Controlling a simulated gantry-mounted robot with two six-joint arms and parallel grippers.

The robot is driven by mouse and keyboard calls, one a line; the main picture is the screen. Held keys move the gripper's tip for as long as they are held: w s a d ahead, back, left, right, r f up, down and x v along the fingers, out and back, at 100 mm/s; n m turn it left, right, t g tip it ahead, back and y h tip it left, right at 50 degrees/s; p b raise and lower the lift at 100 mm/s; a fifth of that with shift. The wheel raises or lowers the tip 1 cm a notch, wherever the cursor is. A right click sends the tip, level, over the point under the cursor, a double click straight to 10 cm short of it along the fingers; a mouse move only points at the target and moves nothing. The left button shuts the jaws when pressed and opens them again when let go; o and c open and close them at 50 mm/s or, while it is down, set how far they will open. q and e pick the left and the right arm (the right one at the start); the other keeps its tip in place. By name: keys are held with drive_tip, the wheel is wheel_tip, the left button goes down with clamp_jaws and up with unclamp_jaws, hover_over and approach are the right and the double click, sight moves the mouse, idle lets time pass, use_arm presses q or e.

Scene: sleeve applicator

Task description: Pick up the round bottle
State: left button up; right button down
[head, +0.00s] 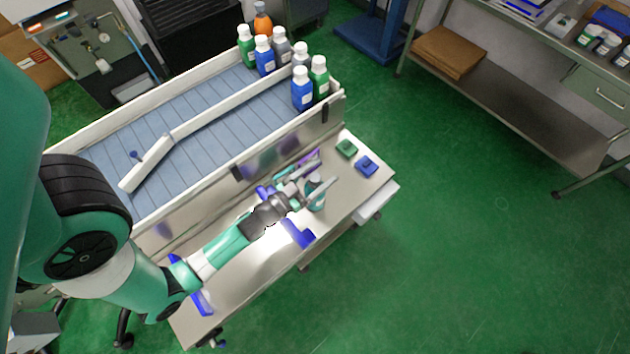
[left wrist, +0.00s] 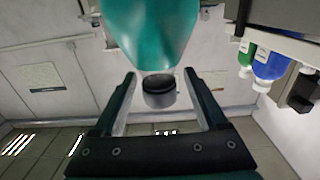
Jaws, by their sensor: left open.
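The round bottle is teal with a dark cap. In the left wrist view the round bottle (left wrist: 150,35) shows large between the two fingers of my left gripper (left wrist: 160,76), with its cap towards the palm. That view is upside down, so the bottle stands upright. The fingers are apart and I see a gap beside the cap; contact with the body is not clear. In the head view my left gripper (head: 317,183) is open over the workbench, and the round bottle (head: 317,202) is partly hidden by it. My right gripper is not in view.
A sloped conveyor tray (head: 205,110) runs behind the bench, with several white-capped bottles (head: 302,92) at its upper right end. A green block (head: 346,149) and a blue block (head: 366,166) lie on the bench (head: 352,187) to the right. Blue fixtures (head: 298,234) sit near the arm.

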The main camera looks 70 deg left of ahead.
use_arm(q)
drive_tip(key=shift+w+a, duration=0.3)
drive_tip(key=shift+w, duration=0.3)
drive_tip(key=shift+c, duration=0.2)
clamp_jaws()
drive_tip(key=shift+r, duration=0.1)
idle(0.7)
